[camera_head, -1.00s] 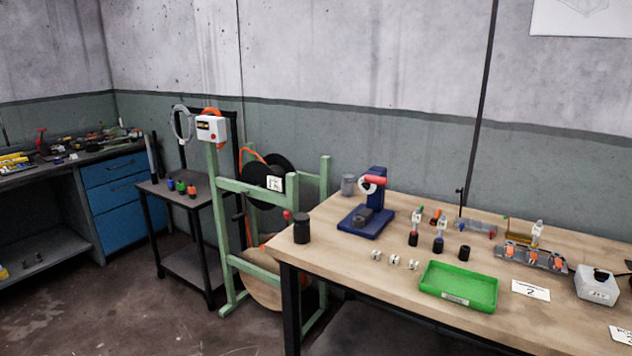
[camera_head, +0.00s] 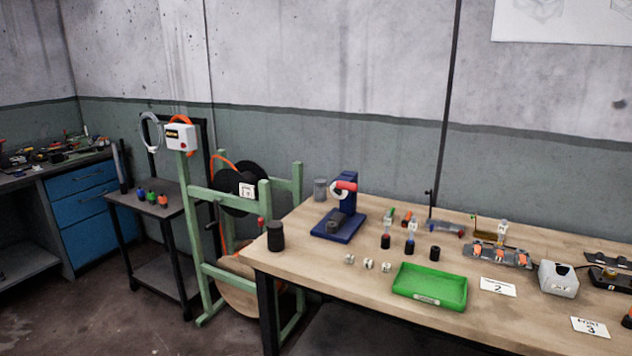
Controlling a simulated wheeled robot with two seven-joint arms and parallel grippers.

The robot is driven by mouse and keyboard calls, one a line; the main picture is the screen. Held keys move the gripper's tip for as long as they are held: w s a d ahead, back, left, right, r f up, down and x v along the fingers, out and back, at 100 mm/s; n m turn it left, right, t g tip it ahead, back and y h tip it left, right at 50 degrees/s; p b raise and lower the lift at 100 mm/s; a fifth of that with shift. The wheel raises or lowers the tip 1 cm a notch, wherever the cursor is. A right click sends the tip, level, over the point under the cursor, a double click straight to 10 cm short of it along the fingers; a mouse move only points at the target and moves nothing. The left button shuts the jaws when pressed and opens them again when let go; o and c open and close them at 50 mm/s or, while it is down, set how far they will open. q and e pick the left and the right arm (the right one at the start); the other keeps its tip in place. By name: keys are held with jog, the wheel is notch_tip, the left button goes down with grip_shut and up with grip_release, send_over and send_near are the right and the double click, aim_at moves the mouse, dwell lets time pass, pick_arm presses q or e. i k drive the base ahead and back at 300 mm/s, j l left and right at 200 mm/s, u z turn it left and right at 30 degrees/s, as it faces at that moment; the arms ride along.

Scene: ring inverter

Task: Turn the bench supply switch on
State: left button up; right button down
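Neither of my grippers is in view. I cannot tell for certain which thing is the bench supply. A white box (camera_head: 181,137) with a dark-and-yellow label and a small red spot is fixed atop a green frame left of the wooden bench. A pale grey box (camera_head: 558,279) with small lettering on its front stands at the right of the bench. No switch position can be read on either one from here.
The wooden bench (camera_head: 335,270) carries a green tray (camera_head: 430,287), a blue press-like tool (camera_head: 340,222), a black jar (camera_head: 275,236) and number cards (camera_head: 498,287). A dark side table (camera_head: 150,206) and blue drawers (camera_head: 88,206) stand at left. Open floor lies at lower left.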

aim_at(562, 270)
jog(key=z, duration=1.55)
